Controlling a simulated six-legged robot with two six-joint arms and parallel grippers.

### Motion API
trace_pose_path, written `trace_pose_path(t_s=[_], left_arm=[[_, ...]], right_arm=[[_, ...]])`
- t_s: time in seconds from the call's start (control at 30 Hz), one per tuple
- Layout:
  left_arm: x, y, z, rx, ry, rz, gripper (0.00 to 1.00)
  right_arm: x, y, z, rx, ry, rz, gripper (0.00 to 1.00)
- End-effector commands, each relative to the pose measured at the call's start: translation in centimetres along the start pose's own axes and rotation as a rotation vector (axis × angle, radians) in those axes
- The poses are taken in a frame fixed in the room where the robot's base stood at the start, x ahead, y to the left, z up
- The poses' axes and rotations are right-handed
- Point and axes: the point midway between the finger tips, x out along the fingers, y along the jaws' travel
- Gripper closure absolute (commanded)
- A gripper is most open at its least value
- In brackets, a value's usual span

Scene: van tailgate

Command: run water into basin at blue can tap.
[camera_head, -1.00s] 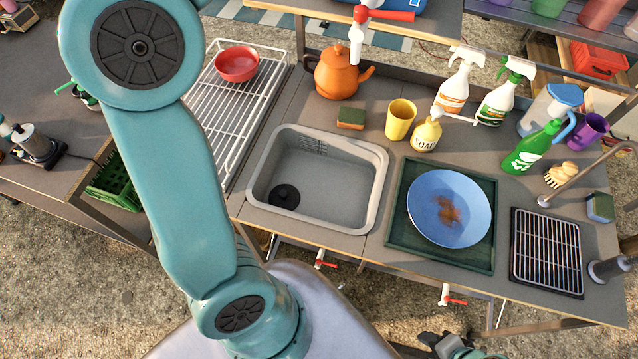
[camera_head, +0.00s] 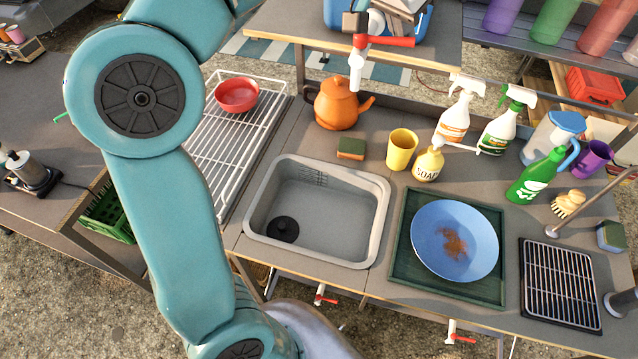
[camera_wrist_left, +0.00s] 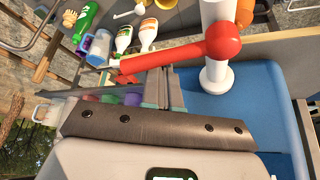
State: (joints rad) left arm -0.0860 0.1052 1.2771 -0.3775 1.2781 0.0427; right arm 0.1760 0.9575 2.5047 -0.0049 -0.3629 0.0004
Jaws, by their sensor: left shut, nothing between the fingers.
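The blue can (camera_head: 345,14) stands on the raised shelf behind the counter, partly hidden by my left gripper. Its white tap (camera_head: 357,72) hangs over the shelf edge, and its red lever (camera_head: 390,42) points right. The grey basin (camera_head: 377,222) is in the counter below; no water shows in it, and a black round plug (camera_head: 283,230) lies at its lower left. My left gripper (camera_head: 354,22) is shut and empty close to the tap. In the left wrist view its fingers (camera_wrist_left: 164,82) are beside the red lever (camera_wrist_left: 185,58); contact is unclear. My right gripper is out of view.
An orange kettle (camera_head: 338,105), a sponge (camera_head: 350,149), a yellow cup (camera_head: 402,150) and a soap bottle (camera_head: 428,164) stand behind the basin. A blue plate (camera_head: 430,225) on a green tray (camera_head: 402,275) lies right of it. A wire rack (camera_head: 215,140) is at left.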

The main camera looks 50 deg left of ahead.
Motion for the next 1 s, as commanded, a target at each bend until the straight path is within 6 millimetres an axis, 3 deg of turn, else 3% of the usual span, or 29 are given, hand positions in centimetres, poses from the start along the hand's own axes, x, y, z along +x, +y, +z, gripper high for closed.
trace_pose_path(t_s=[0.37, 1.0], left_arm=[[0.2, 0.0, 0.2, 0.0, 0.001, 0.0, 1.0], [-0.9, 1.1, 2.5, 0.001, 0.001, 0.0, 1.0]], right_arm=[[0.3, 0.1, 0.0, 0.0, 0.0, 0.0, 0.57], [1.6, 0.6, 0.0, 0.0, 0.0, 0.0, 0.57]])
